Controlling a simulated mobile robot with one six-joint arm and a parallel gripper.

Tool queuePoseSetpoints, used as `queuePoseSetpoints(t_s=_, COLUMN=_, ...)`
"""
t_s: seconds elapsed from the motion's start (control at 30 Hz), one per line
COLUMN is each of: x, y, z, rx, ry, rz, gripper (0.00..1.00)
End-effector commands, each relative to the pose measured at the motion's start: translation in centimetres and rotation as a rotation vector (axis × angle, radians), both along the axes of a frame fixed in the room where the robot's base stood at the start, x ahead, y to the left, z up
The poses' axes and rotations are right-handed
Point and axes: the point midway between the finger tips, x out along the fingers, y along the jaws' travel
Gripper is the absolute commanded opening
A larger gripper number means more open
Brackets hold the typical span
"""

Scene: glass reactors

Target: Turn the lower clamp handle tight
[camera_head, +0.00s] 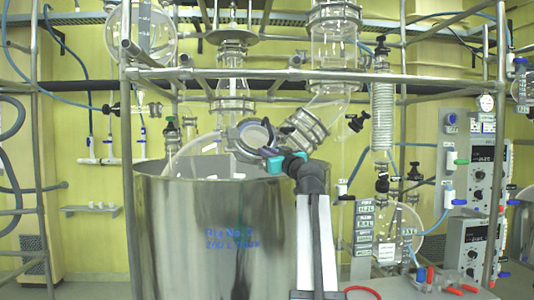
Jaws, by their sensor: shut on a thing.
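My arm rises from the bottom centre in front of the steel vessel (225,220). My gripper (272,160), with teal parts at its end, is at the vessel's upper right rim. It is shut at the grey clamp ring (243,138) around the round glass port (257,134). The lower clamp handle is hidden behind my gripper and wrist, so I cannot see how far it is turned. A second clamp ring (303,130) joins the slanted glass pipe (325,106) just to the right, above my gripper.
Metal frame bars (230,74) cross above the vessel. A coiled glass condenser (382,118) and a glass flask (402,225) stand to the right. Control boxes (479,170) are on the right post. Blue hoses hang at left and right. Glassware is close around my gripper.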

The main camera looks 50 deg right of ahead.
Motion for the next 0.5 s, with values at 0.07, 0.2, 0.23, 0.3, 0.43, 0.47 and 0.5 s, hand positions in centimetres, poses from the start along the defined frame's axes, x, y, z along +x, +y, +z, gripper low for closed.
queuePoseSetpoints(t_s=0.07, x=-0.01, y=0.21, z=-0.25, rx=0.025, ry=-0.005, rz=-0.021, gripper=0.00)
queuePoseSetpoints(t_s=0.2, x=0.03, y=0.17, z=-0.26, rx=0.062, ry=-0.021, rz=-0.055, gripper=0.00)
queuePoseSetpoints(t_s=0.23, x=0.03, y=0.16, z=-0.27, rx=0.069, ry=-0.024, rz=-0.060, gripper=0.00)
queuePoseSetpoints(t_s=0.3, x=0.00, y=0.09, z=-0.28, rx=0.082, ry=-0.030, rz=-0.073, gripper=0.00)
queuePoseSetpoints(t_s=0.43, x=0.04, y=0.05, z=-0.36, rx=0.097, ry=-0.036, rz=-0.087, gripper=0.00)
queuePoseSetpoints(t_s=0.47, x=0.05, y=0.04, z=-0.36, rx=0.099, ry=-0.037, rz=-0.089, gripper=0.00)
queuePoseSetpoints(t_s=0.5, x=0.05, y=0.04, z=-0.37, rx=0.101, ry=-0.039, rz=-0.092, gripper=0.00)
